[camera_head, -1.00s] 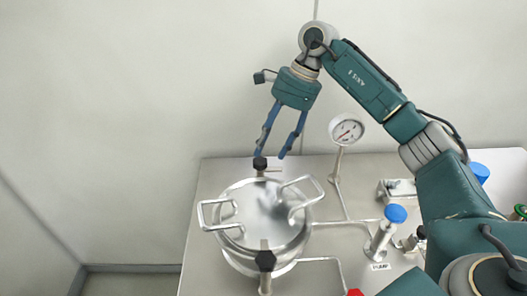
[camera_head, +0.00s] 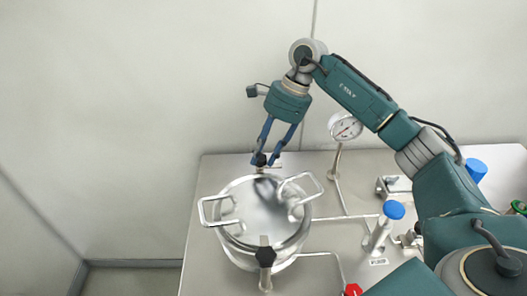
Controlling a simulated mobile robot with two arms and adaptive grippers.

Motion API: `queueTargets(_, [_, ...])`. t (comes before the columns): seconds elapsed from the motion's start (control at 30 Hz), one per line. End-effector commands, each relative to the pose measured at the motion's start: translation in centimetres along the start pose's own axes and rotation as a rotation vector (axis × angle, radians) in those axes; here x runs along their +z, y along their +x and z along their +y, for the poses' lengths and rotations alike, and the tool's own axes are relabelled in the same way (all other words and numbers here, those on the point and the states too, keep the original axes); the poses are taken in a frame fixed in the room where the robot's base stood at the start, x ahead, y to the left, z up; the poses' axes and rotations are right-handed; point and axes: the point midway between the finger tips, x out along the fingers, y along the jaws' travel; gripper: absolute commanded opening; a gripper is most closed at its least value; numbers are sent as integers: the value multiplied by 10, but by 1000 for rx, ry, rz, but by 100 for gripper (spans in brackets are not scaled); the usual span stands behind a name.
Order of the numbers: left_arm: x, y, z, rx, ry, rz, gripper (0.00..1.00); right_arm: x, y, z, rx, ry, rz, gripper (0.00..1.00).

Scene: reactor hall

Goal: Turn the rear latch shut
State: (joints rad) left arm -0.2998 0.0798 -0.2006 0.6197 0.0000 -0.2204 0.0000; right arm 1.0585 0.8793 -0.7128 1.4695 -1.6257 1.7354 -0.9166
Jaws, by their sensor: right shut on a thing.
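The round steel vessel with its lid (camera_head: 262,208) stands at the left part of the steel bench, with two looped handles on top. The rear latch (camera_head: 260,160), a black knob on a small metal bar, is at the vessel's far edge. My right gripper (camera_head: 265,161) reaches down from above and is shut on the rear latch's knob, partly hiding it. My left gripper is not in view.
A pressure gauge (camera_head: 345,127) stands on a pipe right of the vessel. A blue-capped valve (camera_head: 394,210) and a red knob (camera_head: 352,290) are farther right and nearer. The steel bench (camera_head: 205,185) is bare left of the vessel. A plain wall stands behind.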

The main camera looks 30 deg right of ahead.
Motion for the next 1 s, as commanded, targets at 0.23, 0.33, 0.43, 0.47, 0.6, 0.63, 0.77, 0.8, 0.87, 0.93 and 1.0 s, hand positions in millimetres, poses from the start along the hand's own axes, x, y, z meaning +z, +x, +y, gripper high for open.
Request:
queueTargets(0.23, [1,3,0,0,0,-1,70,0,-1,-1,-17,25,-1,5])
queueTargets(0.33, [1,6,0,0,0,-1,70,0,-1,-1,-33,58,-1,5])
queueTargets(0.43, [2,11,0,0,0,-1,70,-1,0,0,-55,109,0,5])
queueTargets(0.47, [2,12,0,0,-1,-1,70,-1,0,0,-63,127,-1,5])
queueTargets(0.6, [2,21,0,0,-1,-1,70,-1,0,1,-108,231,-1,5])
queueTargets(0.63, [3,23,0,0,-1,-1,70,-1,0,1,-119,257,-2,5])
queueTargets(0.77, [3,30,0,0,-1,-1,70,0,0,2,-167,369,-3,5])
queueTargets(0.8, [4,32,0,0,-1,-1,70,0,-1,2,-182,403,-3,5])
queueTargets(0.87, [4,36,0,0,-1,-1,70,1,-1,3,-204,456,-5,5])
queueTargets(0.93, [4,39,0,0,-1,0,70,2,-1,3,-230,517,-6,5])
queueTargets(1.0, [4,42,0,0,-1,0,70,2,-1,3,-256,579,-7,5])
